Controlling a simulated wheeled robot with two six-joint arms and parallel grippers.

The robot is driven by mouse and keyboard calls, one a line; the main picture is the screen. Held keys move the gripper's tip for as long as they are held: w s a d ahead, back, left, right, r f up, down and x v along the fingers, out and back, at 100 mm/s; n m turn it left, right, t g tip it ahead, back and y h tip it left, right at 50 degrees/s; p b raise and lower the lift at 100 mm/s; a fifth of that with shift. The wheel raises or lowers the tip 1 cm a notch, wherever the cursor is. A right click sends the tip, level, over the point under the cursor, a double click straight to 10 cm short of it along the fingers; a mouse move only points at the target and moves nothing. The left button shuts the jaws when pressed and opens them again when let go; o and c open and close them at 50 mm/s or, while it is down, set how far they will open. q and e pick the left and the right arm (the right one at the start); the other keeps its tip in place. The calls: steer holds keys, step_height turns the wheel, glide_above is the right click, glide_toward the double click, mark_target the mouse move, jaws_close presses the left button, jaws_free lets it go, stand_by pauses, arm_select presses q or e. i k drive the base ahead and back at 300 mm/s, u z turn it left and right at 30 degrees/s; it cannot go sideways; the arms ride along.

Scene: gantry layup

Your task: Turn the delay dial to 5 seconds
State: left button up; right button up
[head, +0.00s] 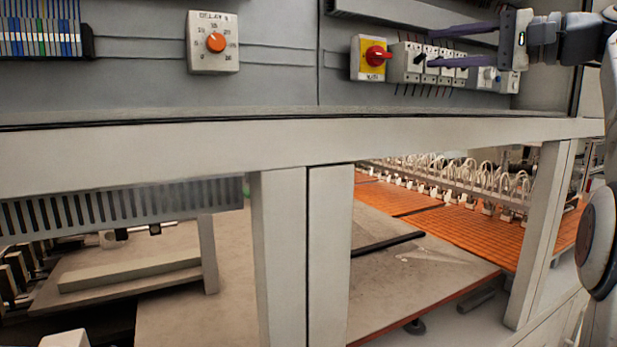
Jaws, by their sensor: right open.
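The delay dial is an orange round knob (216,42) on a white square plate (213,62) with a printed scale, on the grey panel at upper left. Its small scale marks are too blurred to read surely, and I cannot tell where the knob points. My right gripper (432,46) comes in from the right with its dark purple fingers pointing left. The fingers are apart with nothing held, in front of the row of breakers, well to the right of the dial. My left gripper is not in the view.
A red rotary switch (376,55) on a yellow plate sits between the dial and my right gripper. White breakers (408,62) stand in a row beside it. Blue and white terminal blocks (38,30) are at far left. A beam (180,146) runs below the panel.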

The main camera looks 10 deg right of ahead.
mark_target(216, 44)
steer(key=k, duration=1)
